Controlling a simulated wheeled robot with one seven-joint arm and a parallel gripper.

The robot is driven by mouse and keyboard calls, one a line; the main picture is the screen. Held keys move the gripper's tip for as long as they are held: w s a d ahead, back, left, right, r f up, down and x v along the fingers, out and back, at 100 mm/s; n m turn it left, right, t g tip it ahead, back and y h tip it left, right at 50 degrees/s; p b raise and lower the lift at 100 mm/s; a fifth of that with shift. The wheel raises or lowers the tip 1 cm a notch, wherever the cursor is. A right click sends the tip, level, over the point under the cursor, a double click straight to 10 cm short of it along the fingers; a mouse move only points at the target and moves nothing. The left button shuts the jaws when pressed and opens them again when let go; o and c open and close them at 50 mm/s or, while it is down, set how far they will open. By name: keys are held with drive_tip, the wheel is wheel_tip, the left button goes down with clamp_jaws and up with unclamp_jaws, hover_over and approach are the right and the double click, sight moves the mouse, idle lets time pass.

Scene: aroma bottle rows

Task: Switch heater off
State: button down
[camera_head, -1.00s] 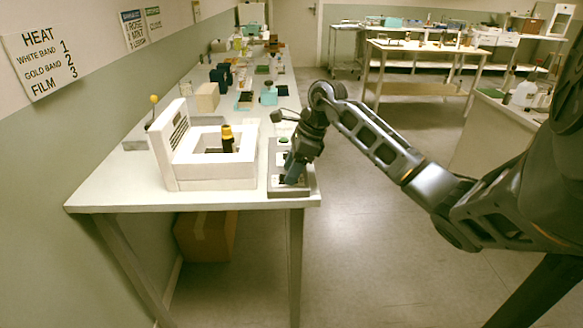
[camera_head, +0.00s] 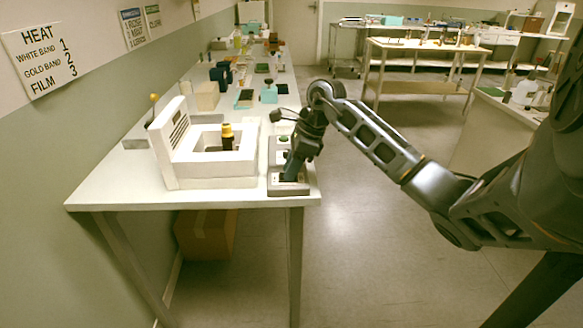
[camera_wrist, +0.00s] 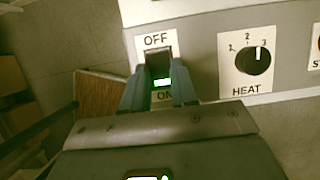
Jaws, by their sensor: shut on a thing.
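The heater (camera_head: 215,182) is a white box with an open well and an upright vented back panel at the near end of the bench. A dark bottle with a yellow cap (camera_head: 228,138) stands in the well. The grey control panel (camera_head: 275,188) sits to its right. In the wrist view a rocker switch (camera_wrist: 159,62) lies between an OFF label above and an ON label below, with a green light lit at the ON end. My gripper (camera_wrist: 158,86) is shut on the switch around its lit end; it also shows over the panel in the head view (camera_head: 288,177). The fingers partly hide the ON label.
A HEAT knob (camera_wrist: 254,58) is right of the switch, its mark near 3. A green button (camera_head: 284,138) is farther back on the panel. A wall sign (camera_head: 40,62) lists heat settings. Several containers stand farther along the bench (camera_head: 110,190); floor to the right is clear.

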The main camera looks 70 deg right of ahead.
drive_tip(key=shift+w, duration=0.1)
drive_tip(key=shift+w+g+h+b, duration=0.15)
drive_tip(key=shift+g+h+b, duration=0.15)
drive_tip(key=shift+g+b, duration=0.5)
drive_tip(key=shift+w+a+g+h+b, duration=0.2)
drive_tip(key=shift+g+h+b, duration=0.1)
drive_tip(key=shift+g+b, duration=0.3)
drive_tip(key=c, duration=0.9)
unclamp_jaws()
drive_tip(key=shift+s+d+r+b, duration=0.1)
drive_tip(key=shift+s+r+b, duration=0.15)
drive_tip(key=shift+r, duration=1.75)
drive_tip(key=shift+s+d+r+b, duration=0.1)
drive_tip(key=shift+r+b, duration=0.1)
drive_tip(key=shift+r, duration=1.75)
